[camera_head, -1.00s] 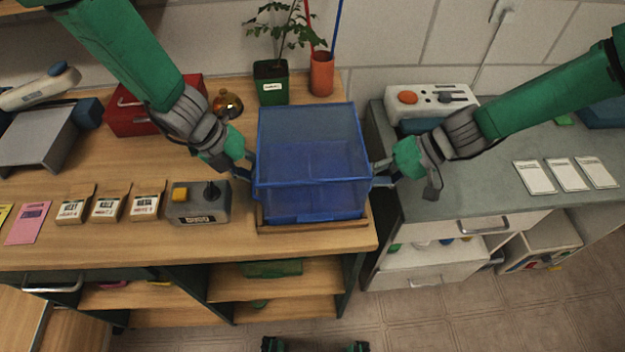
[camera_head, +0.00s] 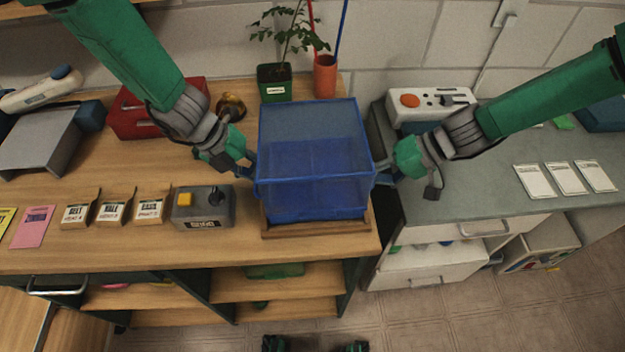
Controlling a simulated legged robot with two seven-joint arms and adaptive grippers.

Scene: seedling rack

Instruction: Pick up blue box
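The blue box (camera_head: 316,190), open-topped with see-through walls, is in the middle of the head view, above a wooden tray (camera_head: 318,229) at the front right of the wooden bench. My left gripper (camera_head: 254,172) is at the box's left side wall, with its fingers at the upper rim. My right gripper (camera_head: 381,171) is at the right side wall, by the upper rim. The fingertips of both grippers are small and partly hidden by the box and hands, so I cannot tell whether they are closed on it.
A potted plant (camera_head: 274,84) and an orange pot (camera_head: 325,76) stand behind the box. A grey control box (camera_head: 203,207) and several seed packets stand to its left. A white device (camera_head: 431,104) sits on the grey counter (camera_head: 475,185) at right.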

